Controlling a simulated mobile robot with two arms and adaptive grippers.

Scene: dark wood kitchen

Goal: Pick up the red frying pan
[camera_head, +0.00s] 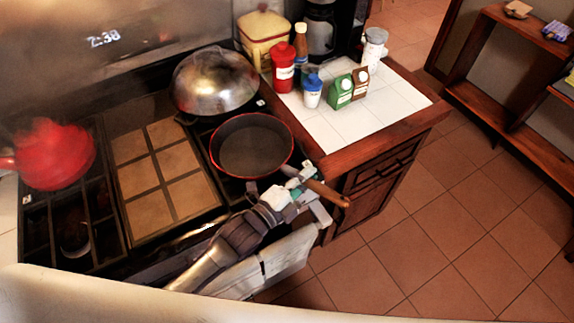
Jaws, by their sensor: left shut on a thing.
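The red frying pan (251,146) has a dark inside, a red rim and a wooden handle (327,193). It sits at the stove's right front burner, its handle pointing right and toward me, past the stove's front edge. My left gripper (293,190) reaches in from the lower left and is shut on the handle near the pan body. The fingers hide part of the handle. I cannot tell whether the pan rests on the burner or is slightly lifted. My right gripper is not in view.
A metal domed lid or wok (215,80) stands behind the pan. A red kettle (52,153) is at the left. Bottles and cartons (341,92) crowd the white tiled counter (390,108). The tiled floor (450,210) at right is clear.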

